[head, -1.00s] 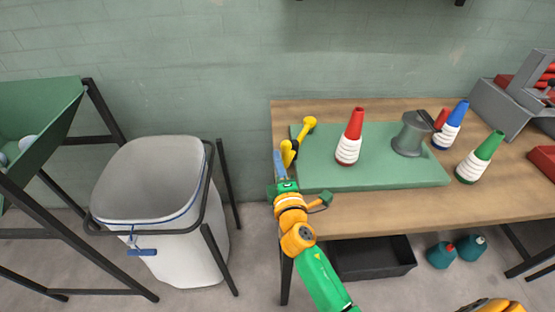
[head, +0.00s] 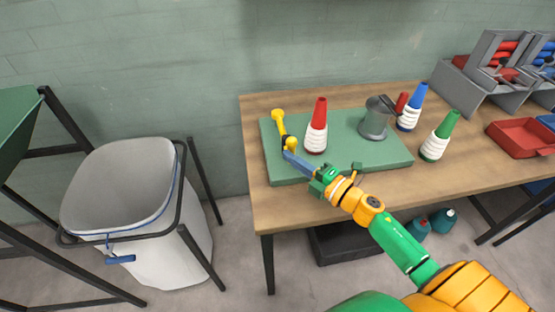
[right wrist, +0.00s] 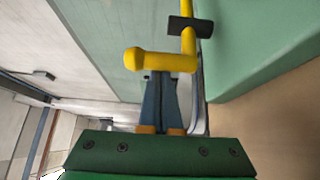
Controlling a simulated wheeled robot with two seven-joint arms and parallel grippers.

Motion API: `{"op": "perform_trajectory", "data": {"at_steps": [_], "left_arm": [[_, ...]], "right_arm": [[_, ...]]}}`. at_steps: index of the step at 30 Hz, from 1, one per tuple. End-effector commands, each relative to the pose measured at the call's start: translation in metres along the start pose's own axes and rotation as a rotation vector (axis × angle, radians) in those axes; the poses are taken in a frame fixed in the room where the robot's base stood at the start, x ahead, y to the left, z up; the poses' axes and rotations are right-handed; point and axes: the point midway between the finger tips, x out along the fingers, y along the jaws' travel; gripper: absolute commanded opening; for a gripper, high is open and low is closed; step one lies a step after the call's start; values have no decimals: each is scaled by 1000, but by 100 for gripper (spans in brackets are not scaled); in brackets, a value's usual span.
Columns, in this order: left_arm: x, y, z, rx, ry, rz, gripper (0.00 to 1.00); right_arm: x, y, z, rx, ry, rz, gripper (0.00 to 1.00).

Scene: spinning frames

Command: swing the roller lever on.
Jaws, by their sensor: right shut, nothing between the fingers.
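The yellow roller lever (head: 280,124) stands at the left end of the green board (head: 350,166). Its lower end is close left of the red-topped bobbin (head: 317,130). My right gripper (head: 288,156) is shut and empty, with its blue-grey fingertips at the lever's lower end. In the right wrist view the shut fingers (right wrist: 160,95) point at the rounded yellow lever end (right wrist: 158,60), which crosses just past the tips. They look touching or nearly so; I cannot tell which. A black block (right wrist: 190,26) sits on the lever's yellow rod. My left gripper is not in view.
A grey spool (head: 375,122) stands on the board, with blue-topped (head: 412,108) and green-topped (head: 440,137) bobbins to the right. A white bin (head: 140,245) stands left of the wooden table (head: 300,210). Grey racks (head: 490,75) and a red tray (head: 520,138) are at right.

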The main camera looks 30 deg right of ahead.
Motion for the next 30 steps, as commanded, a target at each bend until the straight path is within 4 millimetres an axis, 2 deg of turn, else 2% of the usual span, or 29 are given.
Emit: {"op": "perform_trajectory", "data": {"at_steps": [13,30], "left_arm": [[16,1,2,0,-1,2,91],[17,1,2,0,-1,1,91]], "right_arm": [[-20,-2,38,1,2,0,0],[-24,2,49,-1,-7,3,0]]}}
